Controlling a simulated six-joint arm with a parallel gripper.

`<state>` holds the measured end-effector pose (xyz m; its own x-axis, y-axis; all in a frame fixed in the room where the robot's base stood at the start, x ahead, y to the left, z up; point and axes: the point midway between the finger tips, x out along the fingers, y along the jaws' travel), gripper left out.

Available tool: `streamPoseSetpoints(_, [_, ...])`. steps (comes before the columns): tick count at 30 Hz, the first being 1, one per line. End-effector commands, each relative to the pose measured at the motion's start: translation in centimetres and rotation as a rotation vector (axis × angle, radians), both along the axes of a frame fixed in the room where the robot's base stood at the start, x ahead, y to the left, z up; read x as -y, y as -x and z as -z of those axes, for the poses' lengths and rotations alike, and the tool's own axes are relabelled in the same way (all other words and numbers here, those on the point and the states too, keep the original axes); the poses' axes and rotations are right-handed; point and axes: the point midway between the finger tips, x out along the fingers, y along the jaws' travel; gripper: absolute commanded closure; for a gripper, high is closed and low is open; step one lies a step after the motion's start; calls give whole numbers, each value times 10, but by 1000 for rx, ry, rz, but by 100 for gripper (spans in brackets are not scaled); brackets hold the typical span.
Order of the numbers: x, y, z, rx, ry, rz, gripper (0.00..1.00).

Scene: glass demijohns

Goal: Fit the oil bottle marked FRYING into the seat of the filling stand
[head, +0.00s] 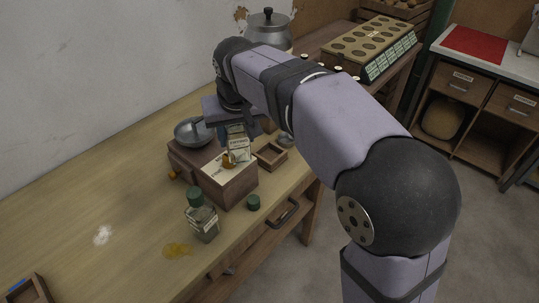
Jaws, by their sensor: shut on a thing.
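My gripper (238,134) points down over the filling stand (231,186), a dark wooden block with a pale label. It is shut on a small bottle with a cream and green label (240,146). The jaws and arm partly hide this bottle, and I cannot read its marking. The bottle is upright or nearly so, at the stand's right side. An amber piece (229,160) shows just below it. I cannot tell whether the bottle is in the seat or above it. A second bottle with a green cap (202,217) stands on the table in front; its label is unreadable.
A metal bowl or funnel (193,132) is at the stand's back left. A small wooden tray (270,156) lies to the right, a green cap (253,202) in front.

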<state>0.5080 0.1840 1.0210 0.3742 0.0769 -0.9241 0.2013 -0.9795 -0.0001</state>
Motion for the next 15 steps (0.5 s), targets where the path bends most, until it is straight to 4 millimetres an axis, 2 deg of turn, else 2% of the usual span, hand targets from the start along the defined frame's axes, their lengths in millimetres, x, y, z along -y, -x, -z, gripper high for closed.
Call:
streamPoseSetpoints(4, [34,-10,0,2,-1,48,86])
streamPoseSetpoints(8, [34,-26,5,1,-2,-32,86])
streamPoseSetpoints(15, [48,-67,17,2,-3,-220,86])
